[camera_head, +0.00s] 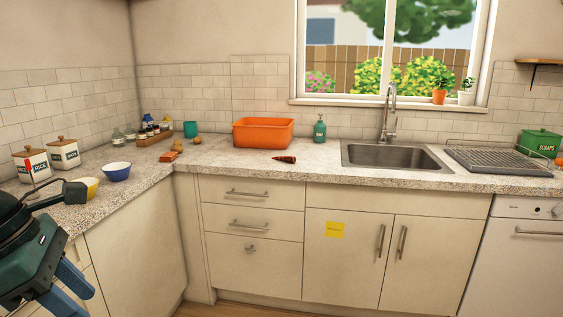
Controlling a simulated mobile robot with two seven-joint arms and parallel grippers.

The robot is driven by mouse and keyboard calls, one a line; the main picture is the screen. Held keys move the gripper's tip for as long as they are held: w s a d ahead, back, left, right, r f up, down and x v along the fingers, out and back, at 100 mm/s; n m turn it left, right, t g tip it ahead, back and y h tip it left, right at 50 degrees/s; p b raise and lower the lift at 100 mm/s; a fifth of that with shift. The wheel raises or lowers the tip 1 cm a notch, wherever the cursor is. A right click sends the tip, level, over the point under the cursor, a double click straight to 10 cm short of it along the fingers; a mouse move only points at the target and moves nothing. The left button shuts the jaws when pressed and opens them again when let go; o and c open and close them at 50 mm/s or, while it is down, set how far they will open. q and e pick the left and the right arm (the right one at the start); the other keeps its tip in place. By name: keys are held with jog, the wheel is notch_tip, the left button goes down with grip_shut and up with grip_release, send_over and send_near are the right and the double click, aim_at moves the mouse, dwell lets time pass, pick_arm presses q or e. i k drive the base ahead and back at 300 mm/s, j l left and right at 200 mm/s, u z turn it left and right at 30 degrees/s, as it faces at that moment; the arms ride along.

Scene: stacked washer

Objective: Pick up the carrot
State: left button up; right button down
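A small, tapered orange-brown piece that looks like the carrot (285,159) lies on the speckled counter (310,172), in front of the orange tub and left of the sink. It is clear of the tub and nothing covers it. My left gripper (78,296), dark green with blue fingers, is low at the left edge, in front of the left counter and far from the carrot. Its fingers are partly cut off by the frame, and whether they are apart is unclear. My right gripper is not in view.
The orange tub (263,133) stands just behind the carrot. A green soap bottle (320,129) and the sink (392,156) are to its right. Small orange pieces (169,156), a blue bowl (116,172) and canisters (64,153) are on the left. Counter around the carrot is clear.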

aim_at(286, 158)
jog(key=i+z, duration=0.1)
jog(key=z, duration=0.25)
jog(key=i+j+z, duration=0.1)
jog(key=z, duration=0.25)
jog(key=j+z, duration=0.1)
jog(key=z, duration=0.25)
jog(key=i+j+z, duration=0.4)
jog(key=j, duration=0.2)
jog(key=i+j+z, duration=0.1)
jog(key=j+z, duration=0.15)
jog(key=i+j, duration=0.1)
jog(key=j, duration=0.3)
jog(key=i+j+z, duration=0.15)
jog(key=j, duration=0.6)
jog(key=i+j, duration=0.1)
jog(key=j, duration=0.3)
jog(key=i+j, duration=0.15)
jog(key=j, duration=0.25)
jog(key=i+j, duration=0.1)
jog(key=j, duration=0.25)
jog(key=i+j+z, duration=0.1)
jog(key=j, duration=0.3)
jog(key=i+j, duration=0.1)
jog(key=j, duration=0.3)
